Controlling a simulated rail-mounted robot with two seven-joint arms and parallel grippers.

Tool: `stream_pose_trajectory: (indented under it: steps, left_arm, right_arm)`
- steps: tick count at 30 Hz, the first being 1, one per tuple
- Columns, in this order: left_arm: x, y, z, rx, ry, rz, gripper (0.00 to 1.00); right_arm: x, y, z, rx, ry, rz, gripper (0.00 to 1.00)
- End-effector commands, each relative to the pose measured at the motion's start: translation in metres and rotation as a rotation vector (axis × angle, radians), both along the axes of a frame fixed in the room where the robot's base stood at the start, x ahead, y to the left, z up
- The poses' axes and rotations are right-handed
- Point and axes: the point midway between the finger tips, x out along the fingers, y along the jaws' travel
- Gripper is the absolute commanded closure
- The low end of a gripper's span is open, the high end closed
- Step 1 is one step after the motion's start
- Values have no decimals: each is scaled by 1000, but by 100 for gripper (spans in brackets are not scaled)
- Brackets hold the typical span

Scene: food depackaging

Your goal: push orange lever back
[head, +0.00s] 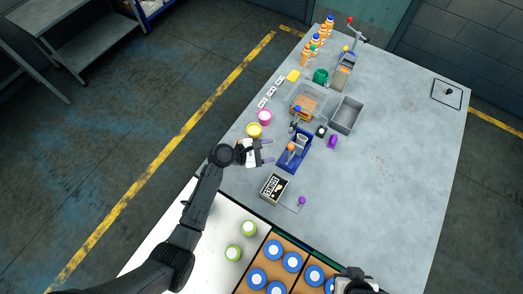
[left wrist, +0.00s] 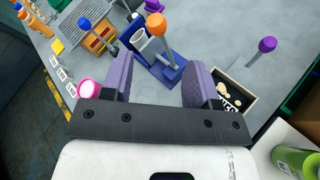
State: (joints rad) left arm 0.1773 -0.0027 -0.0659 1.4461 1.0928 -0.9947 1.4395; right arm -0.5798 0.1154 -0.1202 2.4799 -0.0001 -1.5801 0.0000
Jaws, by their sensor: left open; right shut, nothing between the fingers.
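The orange-knobbed lever (head: 291,147) stands on a blue fixture (head: 303,157) near the table's left side. In the left wrist view the orange knob (left wrist: 156,24) tops a grey rod rising from the blue base (left wrist: 155,66), with a white cup-like part beside it. My left gripper (head: 271,151) is open and empty, just left of the lever. In the left wrist view the lever shows beyond the gap between its purple-grey fingers (left wrist: 160,75), apart from them. My right gripper (head: 355,283) is partly cut off at the bottom edge, shut and away from the lever.
A box (head: 274,187) and a purple-knobbed lever (head: 302,201) stand nearer the front. A blue-knobbed lever (left wrist: 84,24), pink tub (head: 264,117), yellow tub (head: 254,130) and grey bin (head: 347,115) are around the fixture. The table's right side is mostly clear.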

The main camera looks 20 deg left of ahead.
Motion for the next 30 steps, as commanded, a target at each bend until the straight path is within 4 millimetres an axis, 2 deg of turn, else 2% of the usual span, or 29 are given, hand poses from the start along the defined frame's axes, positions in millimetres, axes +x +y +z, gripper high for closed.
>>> stream_pose_trajectory:
  steps: [3,9,30]
  left_arm:
    - [-6,10,4,1,0,0,46]
    - [-12,17,7,1,1,0,46]
    - [-12,18,8,13,-18,-10,46]
  right_arm:
    - [0,-1,-1,-2,0,1,100]
    - [0,-2,-2,-8,0,5,100]
    - [0,-1,-2,-2,0,1,100]
